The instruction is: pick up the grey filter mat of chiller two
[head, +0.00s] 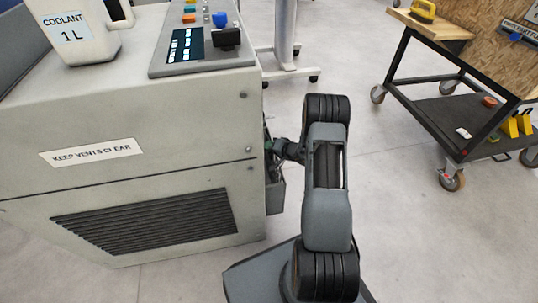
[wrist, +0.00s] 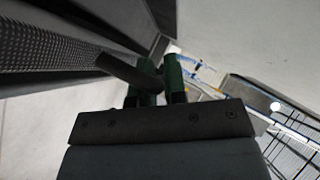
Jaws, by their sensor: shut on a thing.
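My gripper (wrist: 158,80) shows its two green fingers in the wrist view, shut on a dark grey bar (wrist: 125,70) that runs in from the left. A dark panel with a fine perforated pattern (wrist: 45,42) lies behind the bar at the upper left. I cannot tell whether the bar belongs to the filter mat or is a handle on the machine. In the head view my gripper (head: 270,150) is at the right side of the large pale machine (head: 190,165), mostly hidden by the machine's edge and my arm. A grey box-like part (head: 276,193) shows just below it.
A coolant jug (head: 78,30) and a control panel (head: 200,45) with coloured buttons are on top of the machine. A dark vent grille (head: 150,225) is on its front. A wheeled cart (head: 440,100) stands at the right. Bare floor lies between cart and arm.

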